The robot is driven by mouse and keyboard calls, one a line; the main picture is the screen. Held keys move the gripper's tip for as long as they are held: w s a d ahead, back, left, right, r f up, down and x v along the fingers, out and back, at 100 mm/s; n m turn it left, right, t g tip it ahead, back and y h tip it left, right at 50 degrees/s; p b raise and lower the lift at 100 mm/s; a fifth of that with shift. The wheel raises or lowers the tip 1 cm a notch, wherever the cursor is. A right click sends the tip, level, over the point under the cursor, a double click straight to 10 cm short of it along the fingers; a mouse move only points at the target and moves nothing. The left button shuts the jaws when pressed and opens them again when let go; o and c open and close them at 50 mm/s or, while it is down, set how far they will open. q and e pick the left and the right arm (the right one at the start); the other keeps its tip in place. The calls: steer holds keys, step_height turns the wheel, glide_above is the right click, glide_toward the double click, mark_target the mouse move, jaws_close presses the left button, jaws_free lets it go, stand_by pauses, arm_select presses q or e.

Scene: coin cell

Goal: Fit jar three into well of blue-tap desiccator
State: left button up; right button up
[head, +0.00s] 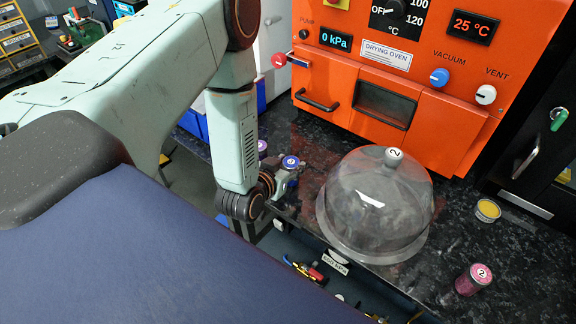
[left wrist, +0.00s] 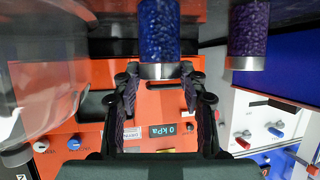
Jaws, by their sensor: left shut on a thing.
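My left gripper (head: 284,181) is at the front edge of the dark counter, left of the glass dome. It is shut on a jar with a blue lid (head: 291,162); the number on the lid is too small to read. In the left wrist view the gripper (left wrist: 161,78) has its fingers on either side of this blue-filled jar (left wrist: 158,30) at its metal-coloured band. A clear dome (head: 372,215) with a knob marked 2 stands on the counter. I cannot make out a blue tap on it. My right gripper is not in view.
A purple-lidded jar (head: 262,146) stands behind the held jar; a purple-filled jar (left wrist: 247,35) shows in the wrist view. A pink jar marked 2 (head: 472,280) and a yellow-topped container (head: 487,210) stand right of the dome. An orange vacuum oven (head: 440,130) stands behind.

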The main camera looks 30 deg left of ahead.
arm_select(q)
steer(key=shift+w+f, duration=0.1)
steer(key=shift+a+f, duration=0.1)
steer(key=shift+f, duration=0.15)
steer(key=o, duration=1.2)
steer(key=shift+r, duration=0.1)
steer(key=shift+o, duration=0.4)
